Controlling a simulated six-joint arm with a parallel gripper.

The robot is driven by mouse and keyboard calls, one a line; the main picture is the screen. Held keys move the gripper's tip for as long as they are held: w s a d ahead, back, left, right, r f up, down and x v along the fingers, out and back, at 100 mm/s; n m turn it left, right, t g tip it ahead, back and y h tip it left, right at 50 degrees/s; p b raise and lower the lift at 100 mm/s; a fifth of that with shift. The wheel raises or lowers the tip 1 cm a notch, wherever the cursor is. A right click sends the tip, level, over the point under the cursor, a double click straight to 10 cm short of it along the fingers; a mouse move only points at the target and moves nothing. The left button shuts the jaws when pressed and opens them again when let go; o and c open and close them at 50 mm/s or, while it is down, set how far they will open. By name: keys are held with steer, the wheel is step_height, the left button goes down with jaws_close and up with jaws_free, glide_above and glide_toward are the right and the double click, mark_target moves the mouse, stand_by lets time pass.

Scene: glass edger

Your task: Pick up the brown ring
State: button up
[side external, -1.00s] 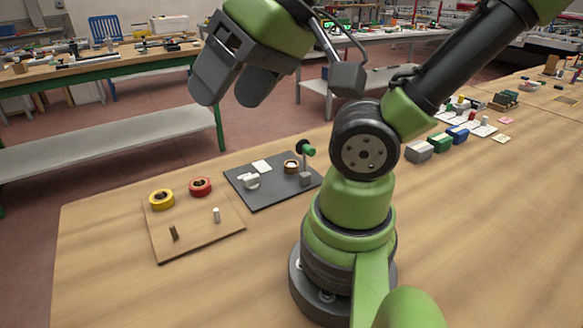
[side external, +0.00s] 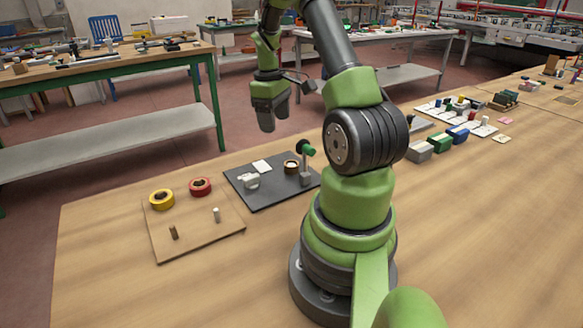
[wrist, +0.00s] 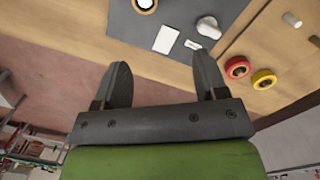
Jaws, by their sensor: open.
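The brown ring (side external: 291,162) lies on the dark mat (side external: 262,200), near its right side, beside a small stand with a green knob (side external: 307,149). In the wrist view part of the brown ring (wrist: 155,4) shows at the top edge, with a pale middle. My gripper (side external: 274,119) is open and empty. It hangs in the air above and beyond the mat, well apart from the ring. In the wrist view my gripper (wrist: 160,65) has its two fingers spread over bare floor and the table edge.
On the mat are a white card (side external: 261,166) and a white part (side external: 249,181). A wooden board (side external: 195,240) to the left bears a yellow ring (side external: 161,199), a red ring (side external: 200,187) and two small pegs. Coloured blocks (side external: 438,142) stand right of my arm. The table front is clear.

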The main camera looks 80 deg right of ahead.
mark_target(292, 165)
steer(key=shift+g+y, duration=0.3)
steer(key=s+f, duration=0.1)
steer(key=f, duration=0.1)
steer(key=d+f, duration=0.1)
steer(key=f, duration=0.1)
steer(key=s+f, duration=0.1)
steer(key=f, duration=0.1)
steer(key=shift+s+d+f, duration=0.25)
steer(key=shift+s+d, duration=0.05)
steer(key=shift+d, duration=0.05)
steer(key=shift+s+f, duration=0.15)
steer(key=shift+f, duration=0.85)
steer(key=shift+s+f, duration=0.2)
steer(key=shift+f, duration=0.85)
steer(key=shift+s+f, duration=0.15)
steer(key=shift+f, duration=0.85)
steer(key=c, duration=1)
